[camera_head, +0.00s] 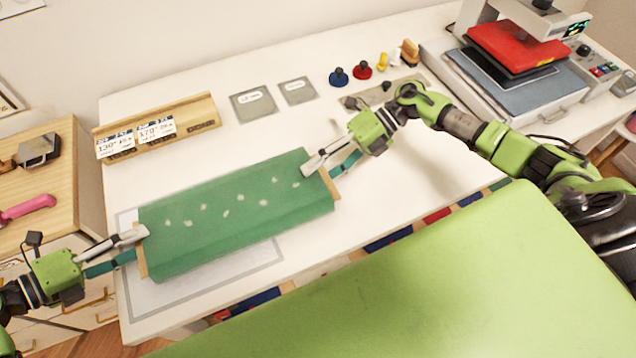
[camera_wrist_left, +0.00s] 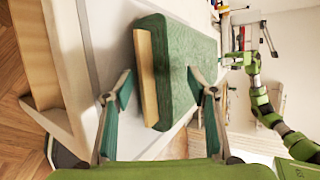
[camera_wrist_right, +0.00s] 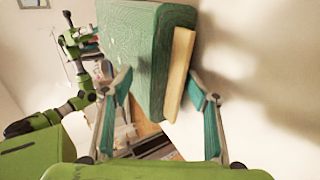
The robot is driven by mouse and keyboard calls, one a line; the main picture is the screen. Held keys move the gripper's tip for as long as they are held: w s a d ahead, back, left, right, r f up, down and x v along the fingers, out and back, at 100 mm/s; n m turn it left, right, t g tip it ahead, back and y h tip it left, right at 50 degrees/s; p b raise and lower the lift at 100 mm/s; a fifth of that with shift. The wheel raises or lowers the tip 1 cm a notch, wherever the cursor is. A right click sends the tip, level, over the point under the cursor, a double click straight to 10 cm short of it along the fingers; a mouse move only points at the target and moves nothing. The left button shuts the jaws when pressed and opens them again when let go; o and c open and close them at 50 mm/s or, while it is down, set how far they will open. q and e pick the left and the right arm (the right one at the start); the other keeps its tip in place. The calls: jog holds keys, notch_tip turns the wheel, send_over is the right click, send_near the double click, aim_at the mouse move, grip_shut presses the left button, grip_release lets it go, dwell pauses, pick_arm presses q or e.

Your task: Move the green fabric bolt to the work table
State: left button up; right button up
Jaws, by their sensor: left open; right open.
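The green fabric bolt (camera_head: 235,212) has pale spots and wooden end boards. In the head view it lies over the front left of the white work table (camera_head: 430,180), partly over a grey-outlined rectangle (camera_head: 215,283). My left gripper (camera_head: 142,245) is open at the bolt's left end; in the left wrist view its fingers (camera_wrist_left: 165,92) stand either side of the wooden end (camera_wrist_left: 146,75). My right gripper (camera_head: 320,172) is open at the right end; in the right wrist view its fingers (camera_wrist_right: 165,88) stand either side of that end (camera_wrist_right: 178,75). Finger contact is unclear.
A wooden holder with number cards (camera_head: 157,128) stands behind the bolt. Grey labelled plates (camera_head: 253,104), small coloured stamps (camera_head: 362,71) and a red heat press (camera_head: 515,50) are at the back. A wooden side cabinet (camera_head: 35,185) stands left. The tabletop right of the bolt is clear.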

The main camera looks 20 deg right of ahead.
pick_arm(q)
jog(key=v, duration=0.6)
jog(key=shift+s, duration=0.1)
jog(key=shift+s+a+r, duration=0.15)
jog(key=shift+a+r, duration=0.2)
jog(key=shift+a, duration=0.1)
pick_arm(e)
jog(key=shift+d, duration=0.15)
jog(key=v, duration=0.8)
jog(key=shift+r, duration=0.1)
